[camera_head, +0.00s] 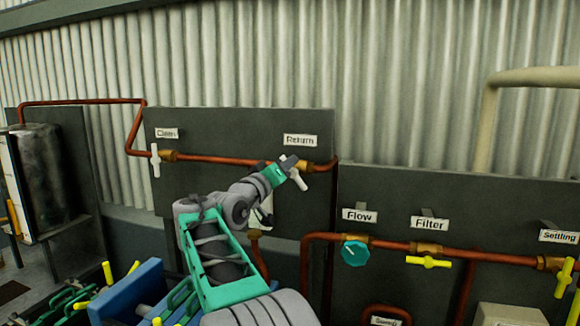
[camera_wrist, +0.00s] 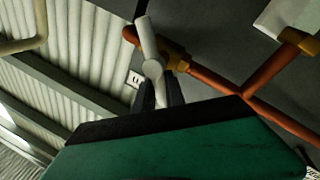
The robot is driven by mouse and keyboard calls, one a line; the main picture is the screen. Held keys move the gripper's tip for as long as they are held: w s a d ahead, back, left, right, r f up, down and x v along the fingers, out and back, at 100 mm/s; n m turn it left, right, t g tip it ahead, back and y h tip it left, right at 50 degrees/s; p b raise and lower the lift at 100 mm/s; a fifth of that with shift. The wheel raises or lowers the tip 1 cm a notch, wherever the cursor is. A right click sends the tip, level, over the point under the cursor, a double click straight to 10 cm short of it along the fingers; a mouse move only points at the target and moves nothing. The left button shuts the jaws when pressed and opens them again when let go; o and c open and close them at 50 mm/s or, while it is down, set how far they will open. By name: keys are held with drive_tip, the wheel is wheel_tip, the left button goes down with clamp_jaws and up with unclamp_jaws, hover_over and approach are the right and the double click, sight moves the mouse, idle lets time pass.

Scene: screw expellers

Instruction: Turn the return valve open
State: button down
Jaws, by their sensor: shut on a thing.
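The return valve has a white lever handle (camera_head: 298,181) on a copper pipe, below the "Return" label (camera_head: 300,140) on a dark panel. The handle is slanted across the pipe, its lower end pointing down and right. My gripper (camera_head: 286,165) is at this valve and hides part of it. In the wrist view the white handle (camera_wrist: 149,45) stands out above the dark fingers of my gripper (camera_wrist: 162,92), which are shut on its lower part. The brass valve body (camera_wrist: 177,59) is just right of the handle.
A "Clean" valve with an upright white handle (camera_head: 155,160) is to the left on the same pipe. A teal flow knob (camera_head: 354,253) and a yellow filter handle (camera_head: 428,262) are on the lower right panel. A blue bin (camera_head: 128,289) is at lower left.

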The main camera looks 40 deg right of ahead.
drive_tip(key=n, duration=0.2)
drive_tip(key=n+t, duration=0.1)
drive_tip(key=n, duration=0.1)
drive_tip(key=f+n+t, duration=0.1)
drive_tip(key=n, duration=0.1)
drive_tip(key=shift+w+a+n, duration=0.2)
drive_tip(key=shift+w+n, duration=0.15)
drive_tip(key=shift+n, duration=0.05)
drive_tip(key=n+t, duration=0.1)
drive_tip(key=n, duration=0.2)
drive_tip(key=f+n+t+p, duration=0.1)
drive_tip(key=n, duration=0.2)
drive_tip(key=shift+w, duration=0.15)
drive_tip(key=shift+f+n+t+y, duration=0.1)
drive_tip(key=shift+n+t+y, duration=0.2)
drive_tip(key=c, duration=1.4)
unclamp_jaws()
drive_tip(key=shift+a+f, duration=0.1)
drive_tip(key=shift+a, duration=0.05)
drive_tip(key=b+v, duration=0.2)
drive_tip(key=v, duration=0.5)
drive_tip(key=shift+a+b, duration=0.25)
drive_tip(key=shift+b, duration=0.15)
